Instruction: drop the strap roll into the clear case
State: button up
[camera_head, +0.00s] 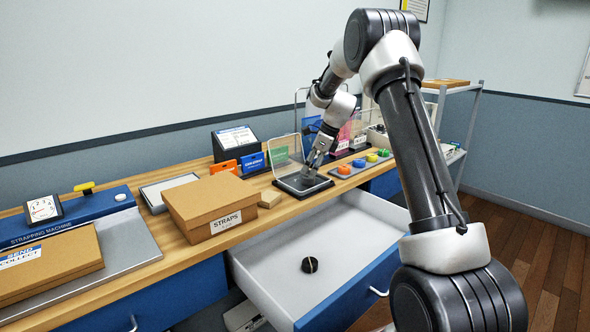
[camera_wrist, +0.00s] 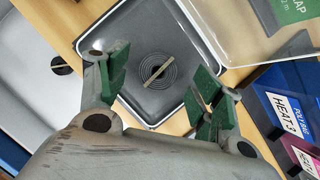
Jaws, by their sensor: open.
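The clear case (camera_head: 288,187) stands on the wooden counter with its transparent lid (camera_head: 287,150) raised. In the wrist view, the case (camera_wrist: 122,32) holds a dark ringed coil with a tan band, a strap roll (camera_wrist: 148,76), lying flat on its floor. My gripper (camera_head: 312,170) is over the case, pointing down. In the wrist view, my gripper (camera_wrist: 162,84) is open, its green-padded fingers apart on either side of the coil with nothing between them. Another black roll with a tan band (camera_head: 310,265) lies in the open white drawer; it also shows in the wrist view (camera_wrist: 62,66).
The drawer (camera_head: 350,235) is pulled out below the counter. A cardboard STRAPS box (camera_head: 212,205) stands left of the case. A strapping machine (camera_head: 75,225) is at far left.

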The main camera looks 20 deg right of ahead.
jog(key=v, duration=1)
jog(key=shift+d+r, duration=0.15)
jog(key=shift+r, duration=0.1)
jog(key=shift+s, duration=0.1)
jog(key=s+d+f+n+g+h, duration=0.1)
jog(key=s+f+n+g, duration=0.15)
jog(key=s+n, duration=0.8)
jog(key=s+a+r+n+t+h, duration=0.1)
jog(key=s+n, duration=0.3)
jog(key=s, duration=0.7)
jog(key=s+a+r+n+t, duration=0.1)
jog(key=s+r+n, duration=0.3)
jog(key=s, duration=0.6)
jog(key=s+a+r+n+t+h, duration=0.1)
jog(key=s+a+r+n+t, duration=0.1)
jog(key=s+n, duration=0.4)
jog(key=s, duration=0.5)
jog(key=shift+s+r+h, duration=0.3)
jog(key=shift+s, duration=0.05)
